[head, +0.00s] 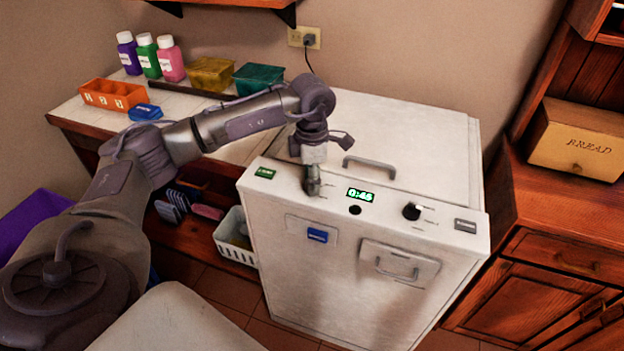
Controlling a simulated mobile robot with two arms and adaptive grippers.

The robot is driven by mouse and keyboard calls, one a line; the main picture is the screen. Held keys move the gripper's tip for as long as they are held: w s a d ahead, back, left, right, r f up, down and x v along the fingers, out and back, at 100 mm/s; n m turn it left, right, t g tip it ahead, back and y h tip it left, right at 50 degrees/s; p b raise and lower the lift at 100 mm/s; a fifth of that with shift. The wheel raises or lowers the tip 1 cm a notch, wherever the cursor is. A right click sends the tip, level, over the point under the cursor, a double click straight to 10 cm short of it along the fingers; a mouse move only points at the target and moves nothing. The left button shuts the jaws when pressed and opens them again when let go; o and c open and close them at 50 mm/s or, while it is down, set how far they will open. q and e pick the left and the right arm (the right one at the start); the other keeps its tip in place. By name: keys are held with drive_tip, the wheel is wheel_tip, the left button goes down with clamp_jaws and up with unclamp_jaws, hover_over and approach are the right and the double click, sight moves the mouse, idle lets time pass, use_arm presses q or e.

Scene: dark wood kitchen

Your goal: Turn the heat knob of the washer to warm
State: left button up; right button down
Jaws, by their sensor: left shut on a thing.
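The washer (365,300) is a white box with a sloped control panel along its top front edge. My left gripper (313,188) points down onto the left part of this panel. It is shut on a knob there, which the fingers mostly hide. A second, black knob (411,211) stands free on the right part of the panel. The small labels beside both knobs are too small to read, so I cannot tell the setting. A lit display (360,195) between them shows 0:45. My right gripper is not in view.
The washer lid has a grey handle (369,165). A side table at left holds bottles (148,58), an orange tray (113,94), and yellow (211,73) and teal boxes (258,78). A white basket (235,236) sits left of the washer. A wooden cabinet (555,270) stands at right.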

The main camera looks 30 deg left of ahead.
use_arm(q)
drive_tip(key=shift+r, duration=0.1)
drive_tip(key=o, duration=1.2)
drive_tip(key=shift+c, duration=0.2)
wheel_tip(320, 180, up, 12)
